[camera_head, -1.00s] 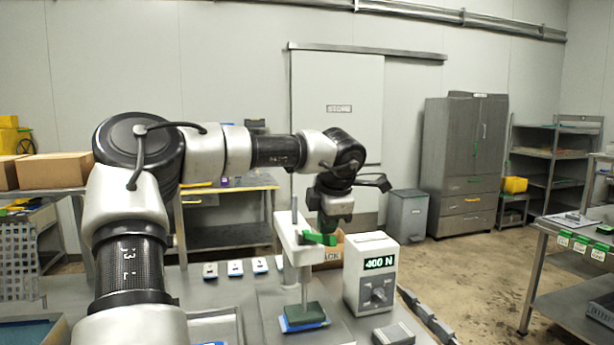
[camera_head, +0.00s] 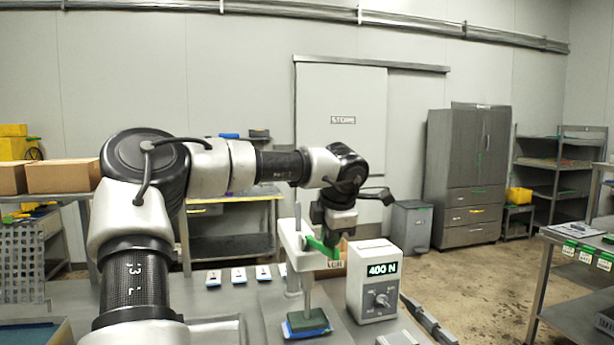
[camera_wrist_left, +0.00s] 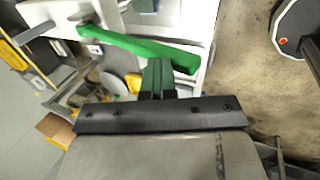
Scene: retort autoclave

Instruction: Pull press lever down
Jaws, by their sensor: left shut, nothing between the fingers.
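The small white press (camera_head: 290,240) stands on the near bench. Its green lever (camera_head: 318,246) slopes down to the right from the press head. In the left wrist view the lever (camera_wrist_left: 135,44) is a long green bar just beyond the fingertips. My left gripper (camera_head: 334,238) points down at the lever's outer end. It is shut with nothing held, and its closed fingers (camera_wrist_left: 158,76) are right beside or against the bar; exact contact is hard to tell. A dark green block on a blue piece (camera_head: 306,323) lies under the press ram. My right gripper is out of view.
A white box with a display reading 400 N (camera_head: 374,285) stands close to the right of the press. Several small white-and-blue items (camera_head: 238,275) lie in a row behind left. A grey bin (camera_head: 411,226) stands on the floor beyond.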

